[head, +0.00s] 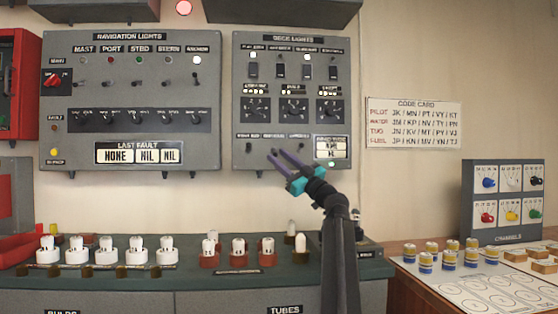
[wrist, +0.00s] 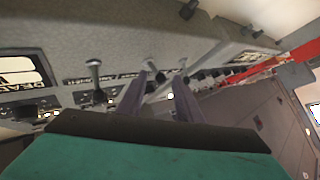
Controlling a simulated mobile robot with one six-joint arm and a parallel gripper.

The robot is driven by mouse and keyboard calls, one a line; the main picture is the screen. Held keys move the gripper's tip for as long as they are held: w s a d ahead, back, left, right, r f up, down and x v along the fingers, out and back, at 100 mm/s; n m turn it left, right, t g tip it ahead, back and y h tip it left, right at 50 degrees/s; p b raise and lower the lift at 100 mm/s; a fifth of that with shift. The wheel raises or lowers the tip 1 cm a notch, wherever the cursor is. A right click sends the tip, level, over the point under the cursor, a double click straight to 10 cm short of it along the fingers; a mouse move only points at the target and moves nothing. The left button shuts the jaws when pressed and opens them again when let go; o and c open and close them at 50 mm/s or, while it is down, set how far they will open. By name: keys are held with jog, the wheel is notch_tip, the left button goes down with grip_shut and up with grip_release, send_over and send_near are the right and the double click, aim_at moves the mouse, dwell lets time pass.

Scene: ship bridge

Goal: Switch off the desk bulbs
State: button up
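The grey panel labelled DECK LIGHTS (head: 240,110) hangs on the wall. It has a top row of small lamps, some bright white, over dark rocker switches (head: 253,70). Three dials (head: 294,110) sit in the middle and a row of small levers (head: 301,148) below. My gripper (head: 277,153) is in front of the lower lever row, its two purple fingers apart, with nothing seen held. In the wrist view the fingers (wrist: 163,75) point at the panel's underside near levers; one lever (wrist: 95,75) stands left of them. Contact with a lever cannot be told.
The NAVIGATION LIGHTS panel (head: 60,110) hangs to the left. White bulbs (head: 106,246) stand in holders on the green desk (head: 200,279) below, near my arm. A code card (head: 413,126) is at right, above a table with several blue-and-yellow cylinders (head: 449,259) and a channels box (head: 504,190).

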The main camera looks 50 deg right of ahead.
jog(key=s+a+r+p, duration=0.4)
jog(key=s+a+r, duration=0.1)
jog(key=s+a, duration=0.5)
jog(key=shift+s+a, duration=0.35)
jog(key=shift+s, duration=0.65)
dwell(0.8)
